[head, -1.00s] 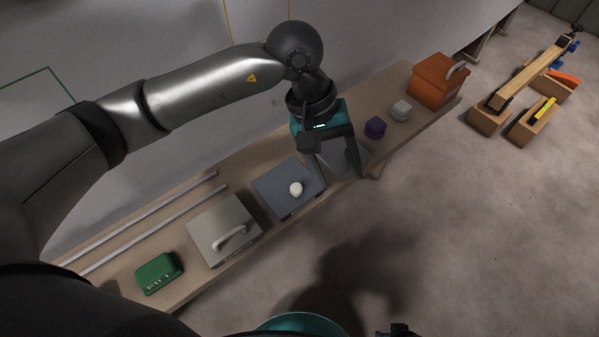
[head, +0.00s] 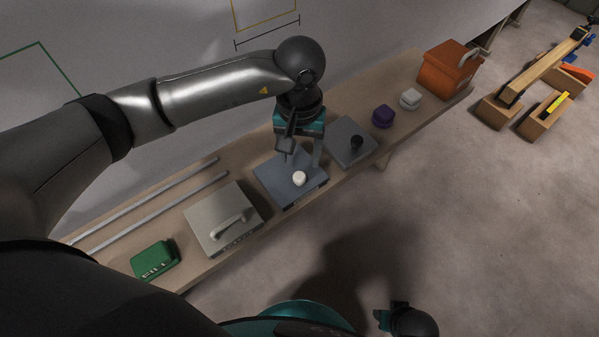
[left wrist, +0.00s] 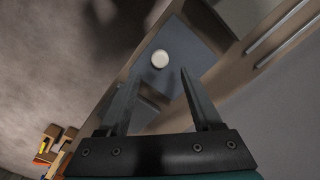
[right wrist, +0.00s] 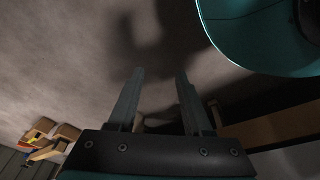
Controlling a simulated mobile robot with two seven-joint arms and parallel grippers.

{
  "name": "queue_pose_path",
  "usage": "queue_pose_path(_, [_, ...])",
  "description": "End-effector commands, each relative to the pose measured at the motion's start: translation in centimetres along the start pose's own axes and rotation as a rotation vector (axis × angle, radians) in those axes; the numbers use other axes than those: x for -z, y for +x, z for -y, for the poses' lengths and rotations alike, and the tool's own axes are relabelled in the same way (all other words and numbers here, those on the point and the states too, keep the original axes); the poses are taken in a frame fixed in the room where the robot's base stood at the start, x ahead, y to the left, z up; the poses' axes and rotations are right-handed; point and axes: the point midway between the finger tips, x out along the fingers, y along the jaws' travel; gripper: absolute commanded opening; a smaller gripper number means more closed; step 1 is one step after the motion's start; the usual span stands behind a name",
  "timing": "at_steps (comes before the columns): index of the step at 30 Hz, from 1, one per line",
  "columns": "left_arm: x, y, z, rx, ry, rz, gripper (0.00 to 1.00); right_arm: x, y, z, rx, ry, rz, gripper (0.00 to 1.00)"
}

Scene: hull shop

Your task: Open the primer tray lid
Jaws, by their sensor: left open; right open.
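A blue-grey lidded tray (head: 275,178) with a white round knob (head: 299,178) sits mid-bench; its lid looks closed. I cannot read which tray is the primer tray. My left gripper (head: 302,162) is open, pointing down just above the back of this tray, apart from the knob. In the left wrist view, the knob (left wrist: 160,58) lies beyond the open fingertips, roughly centred between them. A grey tray (head: 344,133) with a black knob (head: 356,142) and a beige box (head: 208,222) with an arched handle (head: 229,218) flank it. My right gripper (right wrist: 160,74) is open and empty, over the floor.
On the wooden bench (head: 195,268) lie a green case (head: 154,261), two metal rods (head: 150,208), a purple item (head: 382,116), a white item (head: 410,99) and an orange box (head: 447,72). A wall stands behind. The floor in front is clear.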

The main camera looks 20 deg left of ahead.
Motion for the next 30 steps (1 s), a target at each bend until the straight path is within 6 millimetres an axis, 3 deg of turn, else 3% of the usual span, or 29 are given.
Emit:
queue_pose_path(6, [0.0, 3.1, 0.0, 0.0, -0.001, 0.001, 0.66, 1.3, -1.3, 0.6, 0.008, 0.004, -0.005, 0.5])
queue_pose_path(15, [0.0, 6.0, 0.0, -0.001, -0.001, 0.002, 0.66, 2.7, -3.1, 0.8, 0.013, 0.007, -0.017, 0.5])
queue_pose_path(29, [0.0, 6.5, 0.0, 0.0, 0.0, 0.0, 0.66, 3.1, -3.6, 0.8, 0.013, 0.008, -0.021, 0.5])
queue_pose_path(30, [0.0, 6.5, 0.0, 0.0, 0.0, 0.0, 0.61, 3.1, -3.6, 0.8, 0.013, 0.008, -0.021, 0.5])
